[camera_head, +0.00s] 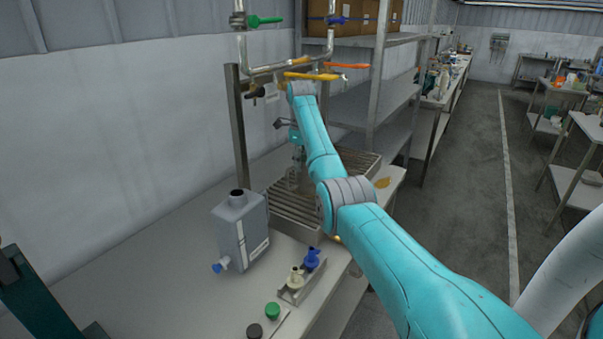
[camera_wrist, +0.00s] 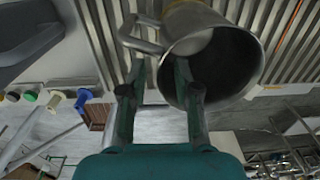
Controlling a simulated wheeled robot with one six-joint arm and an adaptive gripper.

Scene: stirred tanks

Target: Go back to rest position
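My gripper (camera_wrist: 158,68) shows in the wrist view with its two dark fingers spread apart. A shiny metal jug (camera_wrist: 228,55) is just past the fingertips. Its open mouth faces the camera and its handle (camera_wrist: 139,35) is close to the left fingertip; I cannot tell whether they touch. In the head view my arm reaches over the slatted metal drain tray (camera_head: 275,207), and the gripper end is small and partly hidden behind the arm. The jug (camera_head: 294,172) appears there as a small grey shape over the slats.
A grey canister (camera_head: 240,230) with a spout stands left of the tray. Blue and cream valves (camera_head: 303,270) sit on a small rack in front, near green and black caps. Pipes with coloured handles (camera_head: 315,75) hang above. A shelf stands behind; the aisle at right is clear.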

